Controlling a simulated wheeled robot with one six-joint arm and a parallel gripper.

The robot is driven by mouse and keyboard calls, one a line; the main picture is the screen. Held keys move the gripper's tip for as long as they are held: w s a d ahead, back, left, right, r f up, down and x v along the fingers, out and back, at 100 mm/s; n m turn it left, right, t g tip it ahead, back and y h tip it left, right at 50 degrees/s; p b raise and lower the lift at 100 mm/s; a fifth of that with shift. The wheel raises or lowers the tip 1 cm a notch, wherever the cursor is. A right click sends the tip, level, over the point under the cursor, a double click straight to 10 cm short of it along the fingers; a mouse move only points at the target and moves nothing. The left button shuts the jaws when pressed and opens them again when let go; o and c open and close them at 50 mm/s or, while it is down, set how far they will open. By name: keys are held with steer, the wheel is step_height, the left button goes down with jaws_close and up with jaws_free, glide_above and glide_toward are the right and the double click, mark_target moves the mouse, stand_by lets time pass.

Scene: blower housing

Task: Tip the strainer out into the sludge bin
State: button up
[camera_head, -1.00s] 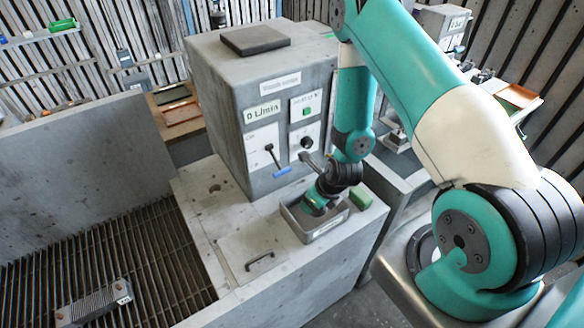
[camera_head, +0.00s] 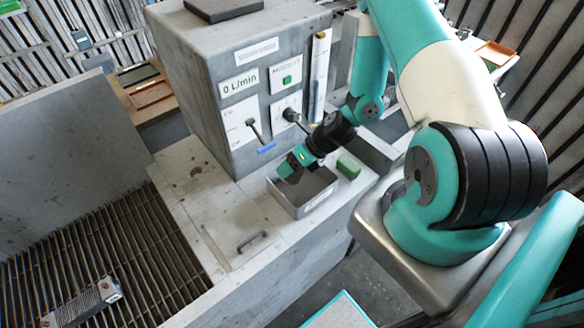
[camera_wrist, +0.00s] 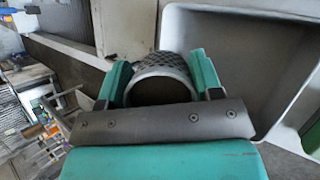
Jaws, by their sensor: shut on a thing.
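The strainer (camera_wrist: 158,66), a short grey cylinder with mesh sides, is held between the teal fingers of my gripper (camera_wrist: 160,74) in the wrist view. Its dark hollow end faces the wrist camera. The sludge bin, an open grey rectangular box, stands on the concrete ledge in the head view (camera_head: 318,202); its pale inside fills the right of the wrist view (camera_wrist: 262,48). My gripper (camera_head: 288,168) is tilted over the bin's back left part in the head view. There the strainer is hidden or too small to make out. I see no sludge clearly.
The grey blower housing (camera_head: 205,110) with levers and a "0 L/min" label stands close behind the gripper. A green block (camera_head: 349,166) sits right of the bin. A lid with a handle (camera_head: 251,241) lies left. A grating (camera_head: 130,250) lies further left.

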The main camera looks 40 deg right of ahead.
steer(key=shift+f+y+b, duration=0.1)
steer(key=shift+y+b, duration=0.8)
steer(key=shift+y, duration=0.2)
steer(key=shift+f+m+y+b, duration=0.1)
steer(key=shift+m+y+b, duration=0.5)
steer(key=shift+y+b, duration=0.75)
steer(key=shift+f+t+y+b, duration=0.1)
steer(key=shift+t+y+b, duration=0.3)
steer(key=shift+b, duration=0.65)
steer(key=shift+d+r+m+t+y+b, duration=0.2)
steer(key=shift+r+m+y+b, duration=0.15)
steer(key=shift+y+b, duration=0.6)
steer(key=shift+d+r+m+t+y+b, duration=0.1)
steer(key=shift+d+r+m+y+b, duration=0.2)
steer(key=shift+y+b, duration=0.65)
steer(key=shift+a, duration=0.1)
steer(key=shift+r+m+y+b, duration=0.15)
steer(key=shift+m+y+b, duration=0.1)
steer(key=shift+b, duration=0.05)
steer(key=shift+r, duration=0.1)
